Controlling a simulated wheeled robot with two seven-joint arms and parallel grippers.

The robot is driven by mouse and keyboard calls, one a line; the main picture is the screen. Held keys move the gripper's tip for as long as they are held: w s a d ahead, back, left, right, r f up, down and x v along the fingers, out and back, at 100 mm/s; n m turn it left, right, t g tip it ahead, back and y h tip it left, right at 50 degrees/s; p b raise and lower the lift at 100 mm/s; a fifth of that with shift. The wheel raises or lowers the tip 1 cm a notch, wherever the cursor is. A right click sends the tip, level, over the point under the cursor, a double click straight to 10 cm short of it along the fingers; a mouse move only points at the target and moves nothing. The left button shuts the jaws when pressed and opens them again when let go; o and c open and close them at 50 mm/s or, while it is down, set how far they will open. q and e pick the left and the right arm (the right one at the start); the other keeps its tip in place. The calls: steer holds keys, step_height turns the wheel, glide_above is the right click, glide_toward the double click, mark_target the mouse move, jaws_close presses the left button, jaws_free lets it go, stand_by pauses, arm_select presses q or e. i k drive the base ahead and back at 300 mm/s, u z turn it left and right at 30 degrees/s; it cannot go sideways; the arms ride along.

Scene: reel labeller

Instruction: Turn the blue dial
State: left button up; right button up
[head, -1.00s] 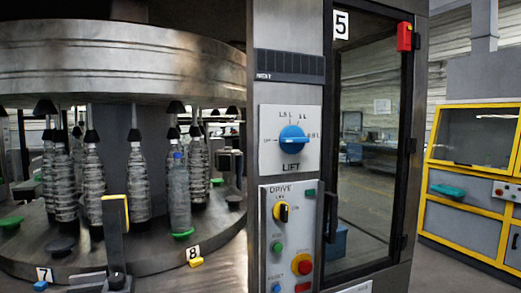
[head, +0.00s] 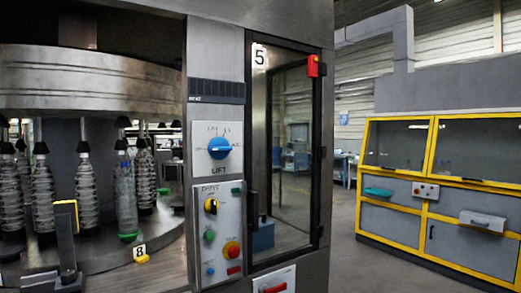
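The blue dial (head: 219,148) sits on a white plate marked LIFT (head: 213,169) on the steel column of the machine, left of the picture's middle. Its grip bar lies roughly level, and small marks are printed around its upper side. Neither of my grippers shows in the head view, and nothing touches the dial.
Below the dial is a DRIVE panel (head: 218,254) with a black and yellow switch (head: 211,206) and a red button (head: 231,250). A glass door (head: 287,150) stands to the right. A bottle carousel (head: 90,72) is at left. Yellow-framed cabinets (head: 445,185) stand far right, with open floor before them.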

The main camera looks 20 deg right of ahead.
mark_target(219, 148)
steer(key=z, duration=0.75)
steer(key=i, duration=0.8)
steer(key=z, duration=0.4)
